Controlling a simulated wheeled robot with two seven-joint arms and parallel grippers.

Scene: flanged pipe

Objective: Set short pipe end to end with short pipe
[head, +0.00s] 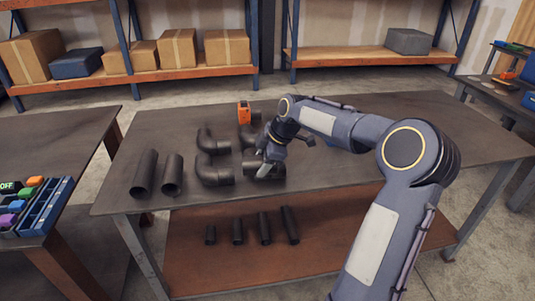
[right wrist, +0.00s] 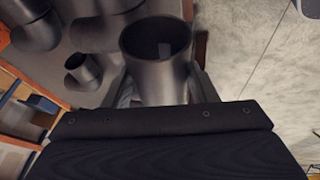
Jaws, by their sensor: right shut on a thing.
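My right gripper (head: 268,162) is over the right side of the group of pipes on the table. In the right wrist view it is shut on a dark grey pipe piece (right wrist: 158,75), whose round open end faces the camera between the fingers. The gripper partly hides this piece in the head view, and I cannot tell whether it is straight or bent. Two short straight pipes, one on the left (head: 144,174) and one beside it (head: 172,175), are at the table's left end. My left gripper is not in view.
Elbow pipes, including a rear one (head: 210,142) and a front one (head: 212,172), are close left of the gripper. An orange object (head: 244,113) is behind them. Several narrower pipes (head: 264,228) are on the lower shelf. The table's front left (head: 118,205) is clear.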

